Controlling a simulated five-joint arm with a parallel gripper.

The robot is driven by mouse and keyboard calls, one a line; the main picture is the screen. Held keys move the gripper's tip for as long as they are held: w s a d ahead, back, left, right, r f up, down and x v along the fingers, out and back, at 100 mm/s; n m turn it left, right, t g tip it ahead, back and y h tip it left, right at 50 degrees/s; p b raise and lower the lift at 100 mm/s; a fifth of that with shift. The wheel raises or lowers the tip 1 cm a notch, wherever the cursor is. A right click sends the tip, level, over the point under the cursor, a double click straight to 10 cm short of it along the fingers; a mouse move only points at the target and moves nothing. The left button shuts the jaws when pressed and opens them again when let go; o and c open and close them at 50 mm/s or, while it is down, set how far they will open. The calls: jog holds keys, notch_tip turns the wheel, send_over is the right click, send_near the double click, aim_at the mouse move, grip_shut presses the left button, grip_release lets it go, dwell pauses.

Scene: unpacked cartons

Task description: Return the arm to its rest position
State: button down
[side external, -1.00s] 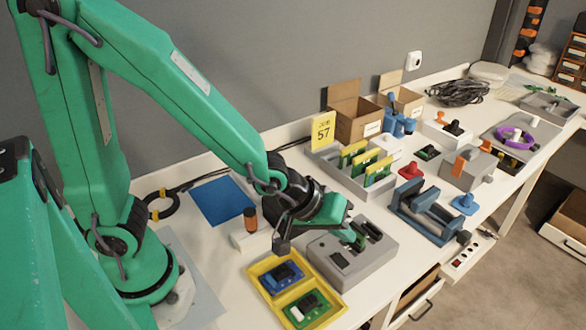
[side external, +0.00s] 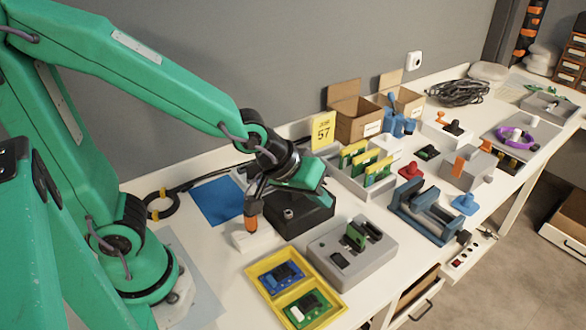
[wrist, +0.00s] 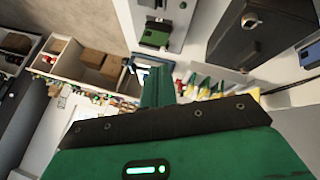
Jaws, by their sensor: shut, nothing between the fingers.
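My gripper (side external: 318,188) is green with a dark wrist. It hangs in the air over a black box (side external: 303,218) in the side view and holds nothing. In the wrist view its green fingers (wrist: 157,80) are together, and no object shows between them. The arm's upper link stretches from the upper left down to the wrist, so the arm is still reaching out over the bench. The exact gap between gripper and black box cannot be told.
A grey fixture (side external: 345,267) with a green part stands in front of the gripper. A yellow tray (side external: 262,267) with blue and green boards lies nearer. An orange-topped tool (side external: 250,222) stands in a white block beside the wrist. A grey rack (side external: 372,190) holds yellow-green cards.

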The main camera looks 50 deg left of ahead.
jog(key=s+a+r+m+g+y, duration=0.1)
jog(key=s+a+r+m, duration=0.3)
jog(key=s+a+r, duration=0.4)
jog(key=s+a+y, duration=0.1)
jog(key=s+a, duration=0.1)
jog(key=a, duration=0.1)
jog(key=shift+s+a+r, duration=0.2)
jog(key=shift+s+a, duration=0.05)
jog(key=shift+s, duration=0.1)
